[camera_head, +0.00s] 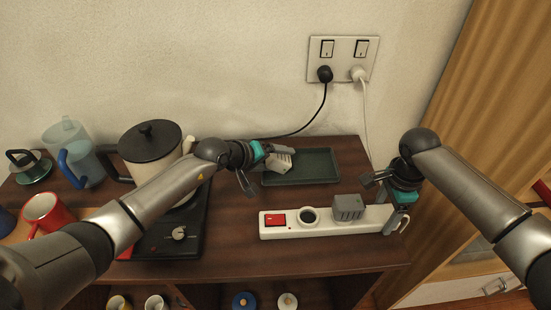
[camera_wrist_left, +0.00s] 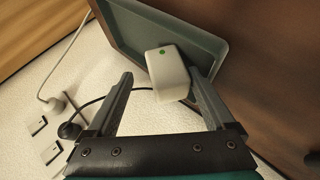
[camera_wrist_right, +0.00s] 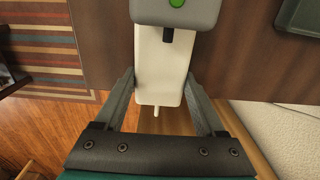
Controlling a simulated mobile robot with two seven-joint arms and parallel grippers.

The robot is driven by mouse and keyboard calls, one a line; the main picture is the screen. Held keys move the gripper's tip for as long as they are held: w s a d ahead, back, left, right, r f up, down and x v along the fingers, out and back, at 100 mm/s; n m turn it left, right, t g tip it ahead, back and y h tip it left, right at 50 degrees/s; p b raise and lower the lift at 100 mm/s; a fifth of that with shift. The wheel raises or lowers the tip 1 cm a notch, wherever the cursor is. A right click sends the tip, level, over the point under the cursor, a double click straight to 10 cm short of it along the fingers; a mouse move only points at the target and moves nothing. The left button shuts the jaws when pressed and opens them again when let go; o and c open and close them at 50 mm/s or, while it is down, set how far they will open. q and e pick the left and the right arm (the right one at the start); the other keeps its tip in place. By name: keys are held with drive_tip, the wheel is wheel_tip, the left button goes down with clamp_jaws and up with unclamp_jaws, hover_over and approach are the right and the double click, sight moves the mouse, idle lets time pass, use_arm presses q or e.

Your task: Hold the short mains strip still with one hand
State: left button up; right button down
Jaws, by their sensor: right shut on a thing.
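The short white mains strip (camera_head: 290,233) lies along the front of the dark wooden top, with a red switch, a round socket and a grey plug block (camera_head: 348,207) on it. My right gripper (camera_head: 380,205) is shut on its right end; in the right wrist view the fingers flank the strip (camera_wrist_right: 158,75), below the grey block with a green dot (camera_wrist_right: 176,10). My left gripper (camera_head: 262,170) is open. A white plug block (camera_head: 282,163) with a green dot is close to its fingertips, at the tray; it also shows in the left wrist view (camera_wrist_left: 167,75).
A green-grey tray (camera_head: 320,167) lies behind the strip. A hob (camera_head: 150,243) with a dark-lidded pot (camera_head: 150,142), a red mug (camera_head: 45,210) and a clear jug (camera_head: 70,150) stand left. A wall socket (camera_head: 342,60) has a black and a white plug, their cords hanging down.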

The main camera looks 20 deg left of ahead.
use_arm(q)
drive_tip(key=shift+s, duration=0.1)
drive_tip(key=v, duration=1.2)
use_arm(e)
unclamp_jaws()
idle(0.4)
wheel_tip(320, 180, up, 12)
idle(0.5)
